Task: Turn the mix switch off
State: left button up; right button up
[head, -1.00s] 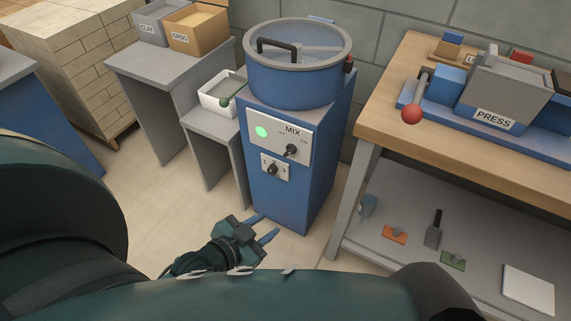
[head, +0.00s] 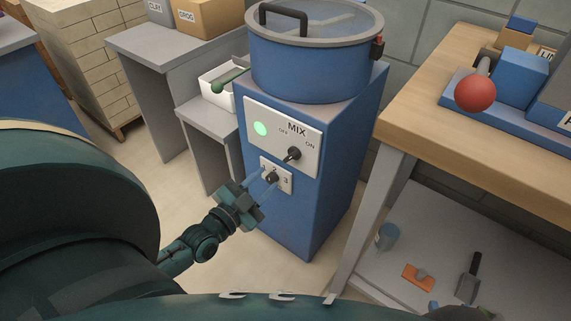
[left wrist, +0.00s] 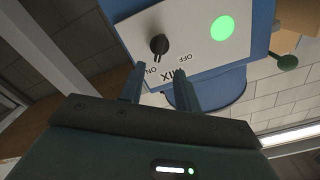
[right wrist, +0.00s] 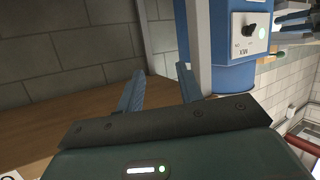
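The mix switch (head: 293,154) is a dark knob on the white MIX panel (head: 262,112) on the front of the blue mixer (head: 318,205). Its lever points toward ON, and the round green light (head: 260,128) is lit. In the left wrist view the knob (left wrist: 159,45) shows above the fingers, apart from them. My left gripper (head: 263,181) is open and empty, in front of the mixer, below and left of the switch. My right gripper (right wrist: 157,90) is open and empty in its wrist view. The panel (right wrist: 250,33) shows there at the upper right.
A smaller 1-2-3 selector (head: 272,178) sits just below the panel, close behind my left fingers in the picture. A wooden workbench (head: 440,130) with a red ball knob (head: 475,94) stands right. A grey stand (head: 208,120) with a white tray stands left.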

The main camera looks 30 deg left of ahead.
aim_at(288, 159)
pick_arm(q)
jog(key=w, duration=0.3)
jog(key=w+b, duration=0.1)
jog(key=w, duration=0.4)
jog(key=shift+w+d, duration=0.3)
jog(key=shift+d, duration=0.05)
pick_arm(e)
jog(key=shift+w+a+t+y, duration=0.15)
jog(key=shift+w+t+y, duration=0.2)
jog(key=shift+t, duration=0.35)
pick_arm(q)
grip_shut()
